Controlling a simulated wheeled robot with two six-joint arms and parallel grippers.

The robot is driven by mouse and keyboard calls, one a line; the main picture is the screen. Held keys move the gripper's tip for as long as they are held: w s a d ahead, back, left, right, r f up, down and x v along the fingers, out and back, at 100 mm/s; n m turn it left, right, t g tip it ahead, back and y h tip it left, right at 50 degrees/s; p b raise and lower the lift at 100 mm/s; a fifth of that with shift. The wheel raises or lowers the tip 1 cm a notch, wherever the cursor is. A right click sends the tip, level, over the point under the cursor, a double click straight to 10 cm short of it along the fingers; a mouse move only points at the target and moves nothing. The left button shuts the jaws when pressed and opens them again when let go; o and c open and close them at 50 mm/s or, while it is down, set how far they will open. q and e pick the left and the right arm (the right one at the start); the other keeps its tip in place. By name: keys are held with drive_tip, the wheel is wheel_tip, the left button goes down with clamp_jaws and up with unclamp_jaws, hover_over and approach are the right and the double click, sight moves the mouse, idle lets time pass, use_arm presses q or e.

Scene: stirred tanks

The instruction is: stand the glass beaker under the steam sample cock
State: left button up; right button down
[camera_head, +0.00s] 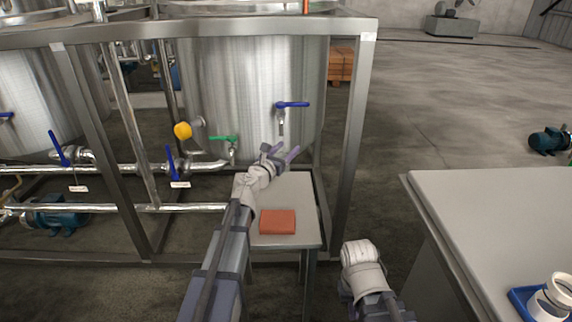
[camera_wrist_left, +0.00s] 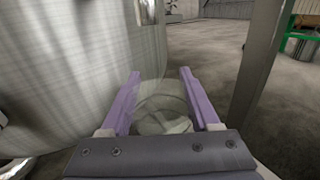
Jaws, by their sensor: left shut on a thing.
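My left gripper (camera_head: 284,156) is shut on the clear glass beaker (camera_wrist_left: 163,108), which shows between the purple fingers in the left wrist view. In the head view the beaker is too faint to make out. The gripper is in front of the steel tank (camera_head: 225,85), below a sample cock with a blue handle (camera_head: 292,104) and a downward spout (camera_head: 281,128). A second cock with a green handle (camera_head: 222,138) sits lower left. I cannot read which one is for steam. My right wrist shows at the bottom middle of the head view; its fingers are hidden.
A small grey stand (camera_head: 306,210) is below the cocks, with an orange-red block (camera_head: 277,222) on its front part. A steel frame post (camera_head: 352,140) rises to its right. A grey table (camera_head: 470,220) with a blue tray (camera_head: 522,300) is at right.

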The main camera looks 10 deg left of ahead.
use_arm(q)
drive_tip(key=shift+f+b, duration=1.6)
drive_tip(key=shift+f, duration=0.05)
drive_tip(key=shift+w+f+b, duration=0.1)
drive_tip(key=shift+f+b, duration=0.25)
drive_tip(key=shift+w, duration=0.1)
drive_tip(key=shift+f, duration=0.1)
drive_tip(key=o, duration=1.4)
drive_tip(key=shift+c, duration=0.2)
drive_tip(key=shift+r, duration=0.2)
drive_tip(key=shift+s+a, duration=0.1)
drive_tip(key=shift+s, duration=0.25)
drive_tip(key=v, duration=1.1)
drive_tip(key=shift+s, duration=0.15)
